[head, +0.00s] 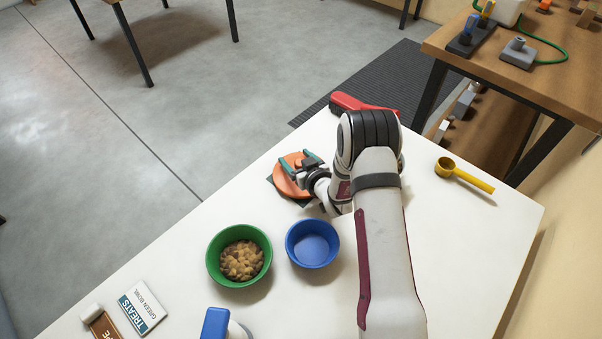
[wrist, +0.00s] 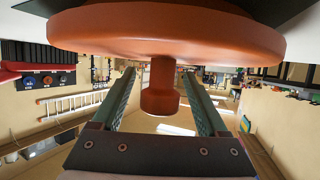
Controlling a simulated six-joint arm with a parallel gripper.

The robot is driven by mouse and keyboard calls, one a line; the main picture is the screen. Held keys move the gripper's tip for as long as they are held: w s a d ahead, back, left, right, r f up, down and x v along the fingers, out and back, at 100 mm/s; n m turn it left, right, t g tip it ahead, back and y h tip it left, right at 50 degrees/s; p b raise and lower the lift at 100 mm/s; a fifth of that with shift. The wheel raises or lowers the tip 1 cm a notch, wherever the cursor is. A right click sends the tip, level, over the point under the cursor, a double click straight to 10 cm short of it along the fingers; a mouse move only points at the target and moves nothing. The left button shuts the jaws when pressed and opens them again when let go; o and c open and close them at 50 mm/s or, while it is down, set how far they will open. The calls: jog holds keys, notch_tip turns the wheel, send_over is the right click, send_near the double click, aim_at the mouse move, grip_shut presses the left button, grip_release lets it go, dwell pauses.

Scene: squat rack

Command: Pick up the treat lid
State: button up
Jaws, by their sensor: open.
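The orange round treat lid (head: 284,184) lies on a small dark green square (head: 303,203) on the white table, left of my arm. In the wrist view the lid (wrist: 170,30) fills the top, and its round knob (wrist: 160,92) points toward my gripper. My gripper (head: 299,163) is at the lid, with its teal fingers spread. In the wrist view the fingers of my gripper (wrist: 159,80) stand on either side of the knob, with visible gaps. Part of the lid is hidden behind my gripper in the head view.
A green bowl (head: 215,261) holding brown treats and an empty blue bowl (head: 313,245) stand nearby. A red-handled brush (head: 362,104) lies behind my arm and a yellow scoop (head: 465,175) lies to the right. A treats card (head: 143,307) lies at the front left.

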grip_shut()
dwell(0.3)
notch_tip(320, 180, up, 10)
jog(key=d, duration=0.2)
jog(key=s+d+r+m+t+h, duration=0.1)
jog(key=d+r+m+h, duration=0.2)
jog(key=d, duration=1.5)
jog(key=shift+s+d+r+h, duration=0.15)
jog(key=shift+d+r+h, duration=0.15)
jog(key=shift+r, duration=0.35)
